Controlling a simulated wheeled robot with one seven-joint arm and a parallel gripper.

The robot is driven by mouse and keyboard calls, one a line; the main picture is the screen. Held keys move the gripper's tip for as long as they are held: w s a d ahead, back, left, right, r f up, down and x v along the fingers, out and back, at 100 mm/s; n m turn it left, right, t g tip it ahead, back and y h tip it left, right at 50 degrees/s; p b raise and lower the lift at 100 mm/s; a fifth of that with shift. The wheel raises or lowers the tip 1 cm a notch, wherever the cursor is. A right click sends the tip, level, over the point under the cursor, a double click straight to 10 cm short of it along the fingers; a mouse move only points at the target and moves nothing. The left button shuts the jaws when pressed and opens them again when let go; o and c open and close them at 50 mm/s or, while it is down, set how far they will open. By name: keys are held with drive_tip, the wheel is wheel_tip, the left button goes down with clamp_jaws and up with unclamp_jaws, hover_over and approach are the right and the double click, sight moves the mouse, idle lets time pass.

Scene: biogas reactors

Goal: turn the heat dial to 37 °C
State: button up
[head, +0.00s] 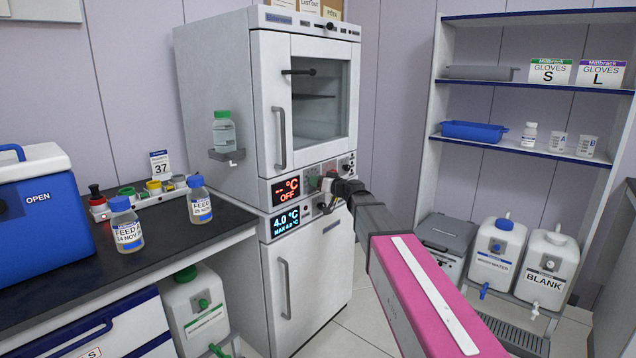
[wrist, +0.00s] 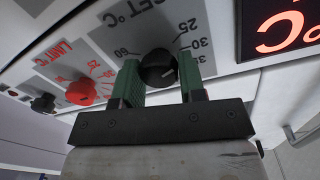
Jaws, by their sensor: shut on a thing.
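The black heat dial (wrist: 157,69) is under the grey "SET °C" scale, which appears upside down in the wrist view. A small pale mark shows on its lower right side; the exact reading is unclear. My gripper (wrist: 158,62) is shut on the dial, one green finger pad on each side. In the head view my gripper (head: 338,187) is at the control panel of the white incubator (head: 219,75) and hides the dial. The red display (head: 286,190) shows dashes, "°C" and "OFF".
A red "LIMIT °C" dial (wrist: 81,91) and another black knob (wrist: 43,103) are left of the heat dial in the wrist view. Below the red display is a blue one (head: 286,221) reading 4.0 °C. A card (head: 160,164) on the bench reads 37. The cabinet handles (head: 280,138) stick out.

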drive_tip(key=shift+w+d+f+m+g, duration=0.1)
drive_tip(key=shift+m+g, duration=0.15)
drive_tip(key=shift+m, duration=3.5)
drive_tip(key=shift+m+g, duration=0.25)
drive_tip(key=shift+m, duration=3.5)
drive_tip(key=o, duration=0.9)
drive_tip(key=v, duration=1)
drive_tip(key=shift+s+d, duration=0.25)
drive_tip(key=shift+d, duration=0.1)
